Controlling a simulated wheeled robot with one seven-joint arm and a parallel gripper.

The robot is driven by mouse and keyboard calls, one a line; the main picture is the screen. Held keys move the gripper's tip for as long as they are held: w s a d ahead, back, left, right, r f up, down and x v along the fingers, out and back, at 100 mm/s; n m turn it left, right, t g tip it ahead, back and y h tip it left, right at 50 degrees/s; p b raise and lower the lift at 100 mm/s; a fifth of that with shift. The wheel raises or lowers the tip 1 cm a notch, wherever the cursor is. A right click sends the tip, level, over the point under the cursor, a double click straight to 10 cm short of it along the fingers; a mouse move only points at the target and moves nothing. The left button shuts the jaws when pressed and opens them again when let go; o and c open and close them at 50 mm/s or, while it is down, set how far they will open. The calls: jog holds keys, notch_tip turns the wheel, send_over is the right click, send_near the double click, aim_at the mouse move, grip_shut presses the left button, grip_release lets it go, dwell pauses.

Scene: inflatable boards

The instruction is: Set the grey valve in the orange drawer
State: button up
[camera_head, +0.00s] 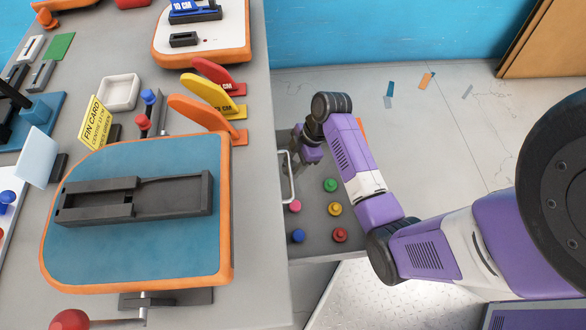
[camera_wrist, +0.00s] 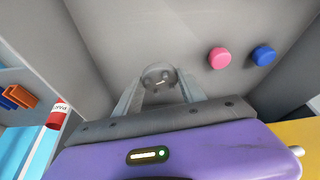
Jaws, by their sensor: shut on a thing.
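In the wrist view my gripper (camera_wrist: 158,92) is shut on the grey valve (camera_wrist: 158,74), a round grey piece between the two fingertips. Grey drawer floor or wall surfaces lie behind it; I cannot tell whether the valve touches them. In the head view my gripper (camera_head: 298,170) reaches down beside the table's right edge, at the back left of an open drawer (camera_head: 318,247) with a grey floor. The valve is hidden there. An orange patch (camera_head: 363,130) shows behind my arm; I cannot tell whether it belongs to the orange drawer.
The open drawer holds pink (camera_head: 294,206), green (camera_head: 330,185), yellow (camera_head: 334,209), red (camera_head: 340,235) and blue (camera_head: 298,236) valves. Pink (camera_wrist: 219,58) and blue (camera_wrist: 263,55) ones show in the wrist view. A blue-topped board (camera_head: 150,255) lies on the table (camera_head: 255,310).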

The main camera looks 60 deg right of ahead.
jog(key=shift+f, duration=1.8)
jog(key=shift+f+b, duration=0.15)
jog(key=shift+b, duration=0.2)
jog(key=o, duration=1.3)
jog(key=shift+o, duration=0.2)
